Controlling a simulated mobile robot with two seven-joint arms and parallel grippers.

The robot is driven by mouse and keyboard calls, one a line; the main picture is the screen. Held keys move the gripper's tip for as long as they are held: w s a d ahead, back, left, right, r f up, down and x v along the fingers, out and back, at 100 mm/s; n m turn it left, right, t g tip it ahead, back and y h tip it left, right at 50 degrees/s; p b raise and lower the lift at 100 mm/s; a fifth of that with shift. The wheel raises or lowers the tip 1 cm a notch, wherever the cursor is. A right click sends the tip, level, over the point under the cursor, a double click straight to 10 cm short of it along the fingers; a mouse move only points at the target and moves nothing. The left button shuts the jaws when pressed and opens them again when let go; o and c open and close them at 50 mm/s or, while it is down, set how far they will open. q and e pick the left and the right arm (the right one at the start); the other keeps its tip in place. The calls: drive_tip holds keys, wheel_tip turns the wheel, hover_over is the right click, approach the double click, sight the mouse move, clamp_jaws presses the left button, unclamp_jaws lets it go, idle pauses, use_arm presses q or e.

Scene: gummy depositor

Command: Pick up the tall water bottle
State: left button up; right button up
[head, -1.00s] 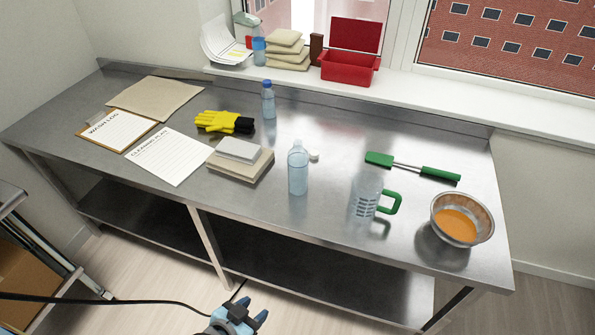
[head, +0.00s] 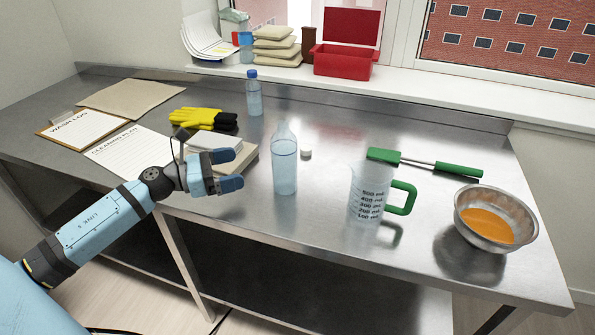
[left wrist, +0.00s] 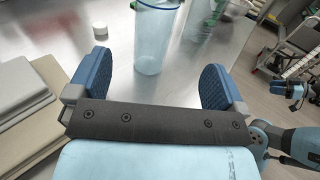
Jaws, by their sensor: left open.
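The tall water bottle (head: 285,165) is clear, pale blue and uncapped. It stands upright on the steel table, near its front edge. My left gripper (head: 236,170) is open and empty just left of the bottle, fingers pointing at it with a gap between. In the left wrist view the bottle (left wrist: 153,45) shows between and beyond the two open blue fingers (left wrist: 155,65). A smaller bottle with a blue cap (head: 254,95) stands farther back. What seems to be my right gripper (left wrist: 294,90) shows small at the right edge of the left wrist view; its jaws are unclear.
A measuring jug with green handle (head: 368,195) stands right of the bottle. A white cap (head: 306,153) lies behind it. Stacked pads (head: 240,160) lie behind my left gripper. A green spatula (head: 425,163) and a bowl of orange liquid (head: 490,225) are farther right.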

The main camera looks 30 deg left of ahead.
sight(272, 158)
use_arm(q)
drive_tip(key=p+x, duration=0.1)
drive_tip(key=x, duration=0.6)
drive_tip(key=shift+w+d+r, duration=0.1)
drive_tip(key=shift+w+d, duration=0.05)
drive_tip(key=shift+w, duration=0.1)
drive_tip(key=shift+w+a+f+p+x, duration=0.1)
drive_tip(key=shift+p+x, duration=0.1)
drive_tip(key=shift+x, duration=0.7)
drive_tip(key=shift+w+a+f+p+x, duration=0.1)
drive_tip(key=shift+p+x, duration=0.05)
drive_tip(key=shift+x, duration=0.75)
drive_tip(key=shift+w+a+f+p+x, duration=0.1)
drive_tip(key=shift+p+x, duration=0.1)
drive_tip(key=shift+x, duration=0.7)
drive_tip(key=c, duration=1.2)
